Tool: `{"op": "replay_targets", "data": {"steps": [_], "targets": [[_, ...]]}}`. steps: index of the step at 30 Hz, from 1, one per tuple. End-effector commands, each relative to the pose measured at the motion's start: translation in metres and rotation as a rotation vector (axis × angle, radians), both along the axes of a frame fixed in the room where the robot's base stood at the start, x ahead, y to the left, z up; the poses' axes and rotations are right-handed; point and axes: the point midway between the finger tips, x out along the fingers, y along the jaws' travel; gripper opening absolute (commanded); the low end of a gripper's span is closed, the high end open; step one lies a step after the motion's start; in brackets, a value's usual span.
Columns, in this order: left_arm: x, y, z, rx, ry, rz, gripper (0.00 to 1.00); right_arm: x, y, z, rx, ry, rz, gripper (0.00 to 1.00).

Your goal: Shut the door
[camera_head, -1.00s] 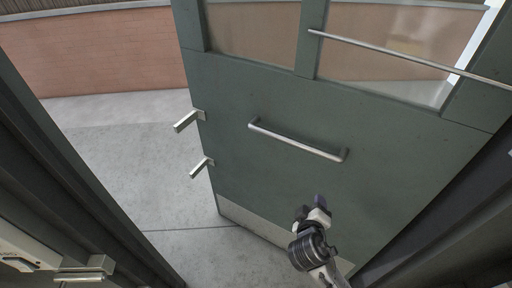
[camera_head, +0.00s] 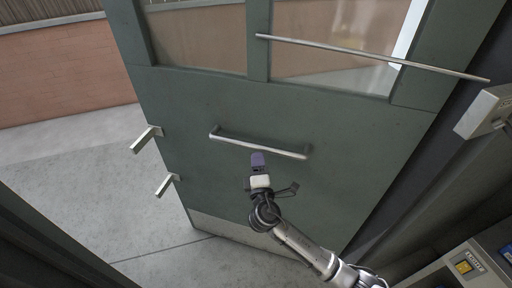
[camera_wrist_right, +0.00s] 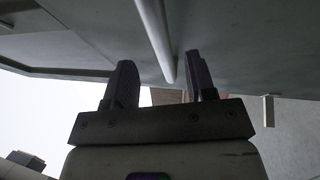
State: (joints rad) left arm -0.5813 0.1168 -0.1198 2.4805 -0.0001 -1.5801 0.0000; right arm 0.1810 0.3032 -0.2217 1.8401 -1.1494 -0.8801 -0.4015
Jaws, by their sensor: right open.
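The dark green door (camera_head: 330,140) stands open in the head view, with glass panes in its upper part. A silver pull handle (camera_head: 258,143) runs across its middle. My right gripper (camera_head: 257,156) is just below the handle, close to the door face. In the right wrist view the two dark fingers of my right gripper (camera_wrist_right: 160,75) are spread apart. The handle bar (camera_wrist_right: 155,40) ends between them in that picture; I see no grip on it. My left gripper is not in view.
Two short silver levers (camera_head: 146,138) stick out at the door's left edge. A long thin bar (camera_head: 370,57) crosses the panes. A doorway frame is at the right, with a metal box (camera_head: 484,112) and a panel (camera_head: 470,265). Grey paving (camera_head: 80,200) lies open at the left.

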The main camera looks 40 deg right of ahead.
Motion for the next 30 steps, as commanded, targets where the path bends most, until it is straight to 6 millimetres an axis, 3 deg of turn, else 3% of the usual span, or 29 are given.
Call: {"op": "replay_targets", "data": {"steps": [6,12,26,30], "targets": [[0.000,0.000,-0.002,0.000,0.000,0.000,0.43,0.029,-0.020,0.007,-0.001,0.000,-0.001,0.51],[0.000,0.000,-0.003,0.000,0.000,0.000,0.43,0.045,-0.030,0.010,0.000,0.000,0.000,0.51],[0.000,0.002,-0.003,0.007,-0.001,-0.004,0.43,0.052,-0.035,0.011,0.001,0.000,0.000,0.51],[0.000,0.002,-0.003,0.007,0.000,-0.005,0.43,0.051,-0.035,0.011,0.001,0.000,0.000,0.40]]}}
